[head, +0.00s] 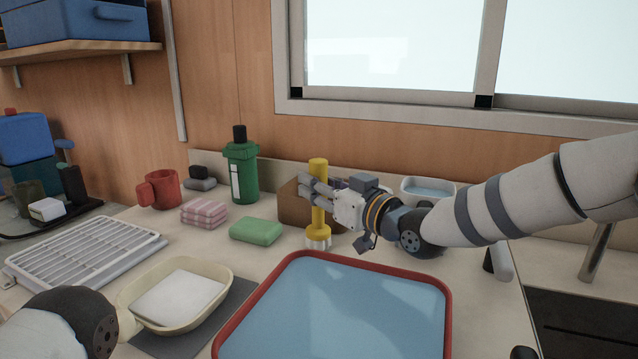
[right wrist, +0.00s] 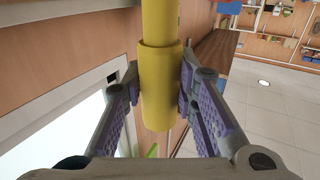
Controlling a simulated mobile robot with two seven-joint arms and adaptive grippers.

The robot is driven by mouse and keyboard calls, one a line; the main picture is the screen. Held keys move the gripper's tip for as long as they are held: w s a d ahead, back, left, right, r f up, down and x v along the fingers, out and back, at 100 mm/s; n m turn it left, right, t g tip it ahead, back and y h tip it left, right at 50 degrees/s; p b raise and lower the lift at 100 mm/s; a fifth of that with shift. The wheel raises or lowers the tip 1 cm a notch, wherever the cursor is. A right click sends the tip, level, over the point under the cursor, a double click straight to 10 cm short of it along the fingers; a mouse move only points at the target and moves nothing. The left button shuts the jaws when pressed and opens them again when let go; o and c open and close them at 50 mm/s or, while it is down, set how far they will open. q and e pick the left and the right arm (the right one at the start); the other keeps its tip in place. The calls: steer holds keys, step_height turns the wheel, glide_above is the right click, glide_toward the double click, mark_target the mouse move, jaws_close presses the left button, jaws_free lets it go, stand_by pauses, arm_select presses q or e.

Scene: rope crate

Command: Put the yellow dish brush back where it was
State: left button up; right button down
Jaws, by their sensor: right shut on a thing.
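The yellow dish brush (head: 318,232) is upright in the head view, with its pale bristles down, just behind the red-rimmed tub of water (head: 448,300). My right gripper (head: 316,195) is shut on the brush's handle, coming from the right. In the right wrist view the yellow handle (right wrist: 160,85) stands between the two purple-padded fingers. I cannot tell whether the bristles touch the counter. A brown block (head: 292,208) stands behind the brush and is partly hidden by it and the gripper. My left gripper is out of view; only part of that arm shows at bottom left.
A green bottle (head: 242,175), a green sponge (head: 257,231), a pink striped cloth (head: 203,214) and a red mug (head: 162,188) stand left of the brush. A white rack (head: 80,250) and a cream dish (head: 222,268) lie nearer. A white bowl (head: 428,192) stands behind my right arm.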

steer(key=shift+f, duration=0.5)
steer(key=c, duration=1.2)
jaws_free()
step_height(320, 180, up, 10)
